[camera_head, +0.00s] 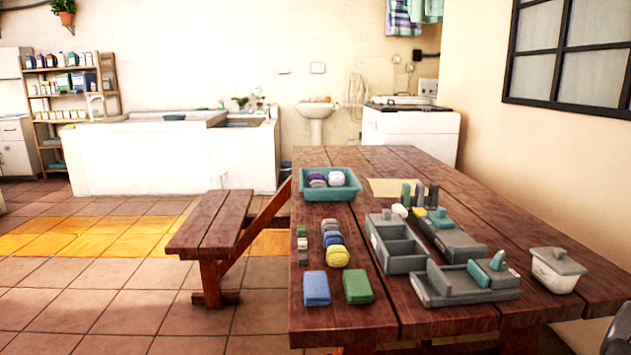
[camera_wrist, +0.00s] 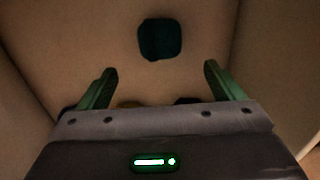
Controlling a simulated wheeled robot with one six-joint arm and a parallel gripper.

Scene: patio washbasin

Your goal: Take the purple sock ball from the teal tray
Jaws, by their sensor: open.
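The teal tray (camera_head: 330,195) stands on the far left part of the wooden table in the head view. It holds several rolled sock balls: a purple one (camera_head: 317,176) at its left and a whitish one (camera_head: 336,178) at its right. The details inside the tray are small. My gripper (camera_wrist: 160,67) shows in the wrist view with its two green fingers apart and nothing between them. It points into a beige, walled space, where a dark teal piece (camera_wrist: 160,40) lies beyond the fingertips. The tray and the purple sock ball do not show in the wrist view.
More sock balls (camera_head: 337,256) lie in front of the tray, with a blue block (camera_head: 316,288) and a green block (camera_head: 358,287) nearer. Grey organizers (camera_head: 400,259) fill the table's middle. A lidded white box (camera_head: 556,270) stands right. A bench (camera_head: 212,225) stands left of the table.

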